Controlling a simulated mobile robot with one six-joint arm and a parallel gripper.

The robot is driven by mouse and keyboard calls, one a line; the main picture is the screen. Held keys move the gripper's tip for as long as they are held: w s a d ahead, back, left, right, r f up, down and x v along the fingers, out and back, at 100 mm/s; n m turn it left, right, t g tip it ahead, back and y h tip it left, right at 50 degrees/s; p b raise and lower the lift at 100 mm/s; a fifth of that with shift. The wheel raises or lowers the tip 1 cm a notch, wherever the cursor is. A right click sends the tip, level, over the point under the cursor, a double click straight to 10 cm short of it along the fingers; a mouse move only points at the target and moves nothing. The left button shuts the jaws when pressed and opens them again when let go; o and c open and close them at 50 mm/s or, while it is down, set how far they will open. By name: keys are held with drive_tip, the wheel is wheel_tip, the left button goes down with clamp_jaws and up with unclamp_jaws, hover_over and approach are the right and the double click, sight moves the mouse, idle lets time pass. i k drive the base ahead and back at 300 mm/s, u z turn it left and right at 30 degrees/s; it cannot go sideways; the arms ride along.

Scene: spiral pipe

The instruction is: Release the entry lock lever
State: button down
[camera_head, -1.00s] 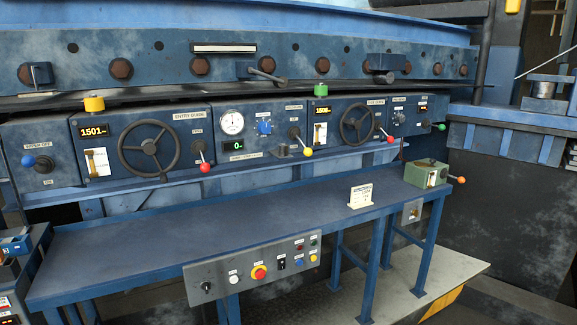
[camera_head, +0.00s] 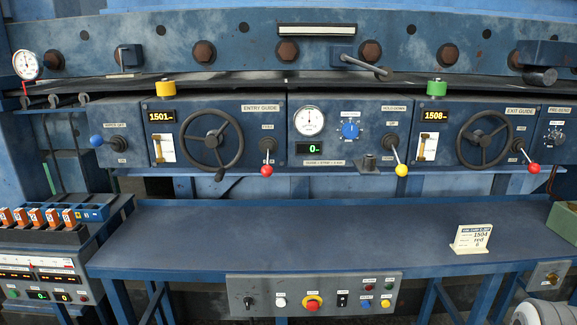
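The entry guide panel (camera_head: 216,135) is at the left of the console, with a dark three-spoke handwheel (camera_head: 209,140) and an amber display reading 1501. At its lower right corner is a lever with a red knob (camera_head: 267,170); it hangs down from a round pivot. The small labels around it are too small to read surely, so I take it as the entry lock lever from its place on this panel. A similar red-knobbed lever (camera_head: 533,168) is on the exit guide panel at the right. My gripper is not in view.
A yellow-knobbed hold-down lever (camera_head: 401,170) and a blue-knobbed lever (camera_head: 97,141) are on neighbouring panels. A blue bench (camera_head: 310,235) runs below the console, mostly bare, with a white card (camera_head: 472,239). A pale rounded part, perhaps mine, shows at bottom right.

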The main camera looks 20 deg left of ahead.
sight(266, 171)
drive_tip(key=u, duration=0.55)
drive_tip(key=i, duration=0.9)
drive_tip(key=u, duration=0.4)
